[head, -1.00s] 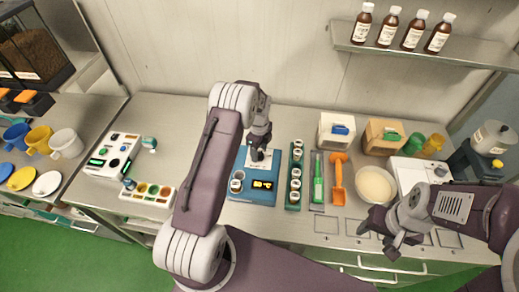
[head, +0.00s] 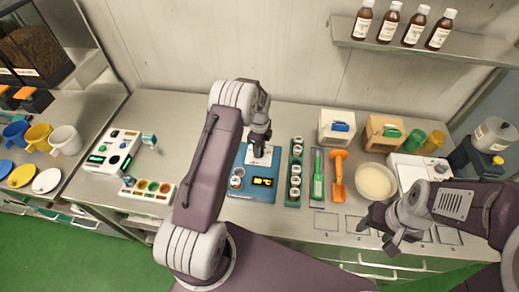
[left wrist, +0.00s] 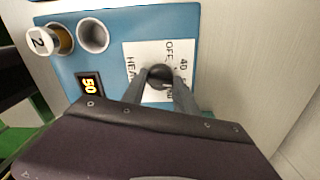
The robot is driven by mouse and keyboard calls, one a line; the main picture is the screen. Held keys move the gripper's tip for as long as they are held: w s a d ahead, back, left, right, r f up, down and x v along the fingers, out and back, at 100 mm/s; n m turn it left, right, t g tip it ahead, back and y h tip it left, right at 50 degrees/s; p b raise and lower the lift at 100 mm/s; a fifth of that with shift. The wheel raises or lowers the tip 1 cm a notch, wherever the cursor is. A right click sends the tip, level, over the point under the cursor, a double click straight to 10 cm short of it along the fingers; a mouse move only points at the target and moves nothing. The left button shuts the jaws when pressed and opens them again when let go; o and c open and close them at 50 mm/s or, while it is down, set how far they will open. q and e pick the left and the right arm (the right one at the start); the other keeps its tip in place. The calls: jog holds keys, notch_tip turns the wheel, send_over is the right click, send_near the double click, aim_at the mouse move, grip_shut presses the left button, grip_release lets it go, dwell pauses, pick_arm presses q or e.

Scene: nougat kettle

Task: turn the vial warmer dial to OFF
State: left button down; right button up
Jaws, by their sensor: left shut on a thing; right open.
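The blue vial warmer (head: 247,192) stands on the bench in the middle of the head view. Its black dial (left wrist: 160,75) sits on a white label (left wrist: 137,58) printed with OFF, 40 and other partly hidden marks. My left gripper (head: 258,152) reaches down over the label; in the left wrist view its fingers (left wrist: 163,84) are shut on the dial, one on each side. The dial's pointer direction cannot be made out. The lit display (left wrist: 89,86) reads 50. My right gripper (head: 390,240) is open and empty near the bench's front right.
A vial with a cap marked 2 (left wrist: 40,40) is in one warmer well; the neighbouring well (left wrist: 93,35) looks empty. A green rack of vials (head: 295,172) stands close to the warmer's right. A control box (head: 110,150) and a tray of coloured wells (head: 148,190) stand left.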

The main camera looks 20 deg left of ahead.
pick_arm(q)
jog(key=n+b, duration=0.1)
jog(key=n, duration=0.2)
jog(key=n+b, duration=0.1)
jog(key=n, duration=0.4)
jog(key=n+b, duration=0.1)
jog(key=n, duration=0.3)
jog(key=shift+n+b, duration=0.3)
jog(key=shift+n, duration=1.9)
jog(key=c, duration=0.9)
grip_release()
jog(key=shift+c, duration=0.2)
